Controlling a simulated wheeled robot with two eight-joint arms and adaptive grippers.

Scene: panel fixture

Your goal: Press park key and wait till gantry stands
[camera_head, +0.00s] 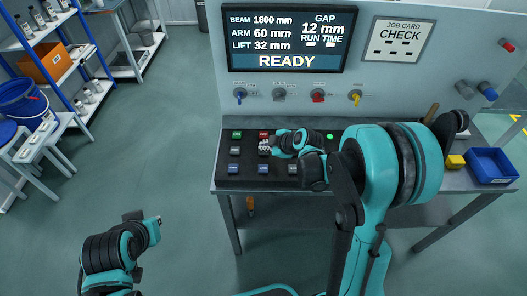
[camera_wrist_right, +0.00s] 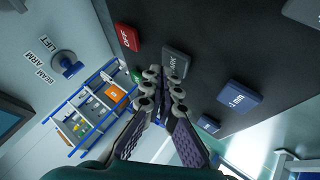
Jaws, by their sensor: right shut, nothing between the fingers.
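The black key panel (camera_head: 249,160) lies on the bench with rows of coloured keys. My right gripper (camera_head: 265,146) is over its second column and covers much of the grey key there. In the right wrist view the closed, empty fingertips (camera_wrist_right: 163,76) are at the grey park key (camera_wrist_right: 178,62), whose label is partly hidden. Whether they touch it I cannot tell. The display (camera_head: 290,40) reads READY, beam 1800 mm, arm 60 mm, lift 32 mm, gap 12 mm. No gantry is recognisable. My left gripper (camera_head: 154,222) is low at the left, away from the bench; its jaws are unclear.
A red OFF key (camera_wrist_right: 126,34) and a blue key (camera_wrist_right: 238,98) flank the park key. Several knobs (camera_head: 318,96) line the wall below the display. A blue bin (camera_head: 492,166) stands at the bench's right. Shelves are at left; the floor between is clear.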

